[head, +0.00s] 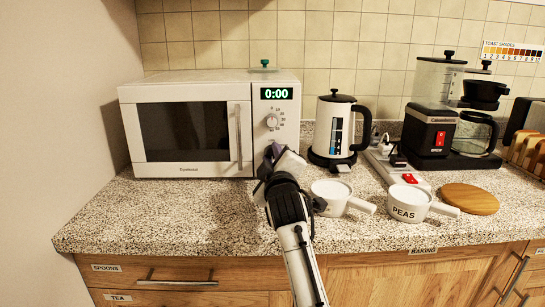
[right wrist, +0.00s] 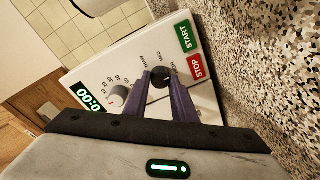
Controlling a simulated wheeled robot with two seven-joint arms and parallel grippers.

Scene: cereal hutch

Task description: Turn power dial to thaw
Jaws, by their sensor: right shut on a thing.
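The white microwave (head: 245,100) stands at the back left of the counter, door closed. In the right wrist view, the black power dial (right wrist: 160,77) sits on its control panel, with small labels around it including MED; its exact setting is too small to tell. My right gripper (right wrist: 159,80) has its purple fingers on either side of the dial, shut on it. In the head view, my right gripper (head: 272,157) hides the power dial and the lower panel. My left gripper is not in view.
A numbered timer dial (head: 272,120) sits above, under a display (head: 276,93) reading 0:00. START (right wrist: 185,36) and STOP (right wrist: 197,66) buttons lie beside the power dial. A kettle (head: 334,130), white pots (head: 335,198) and a power strip (head: 398,172) stand to the right. The front-left counter is clear.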

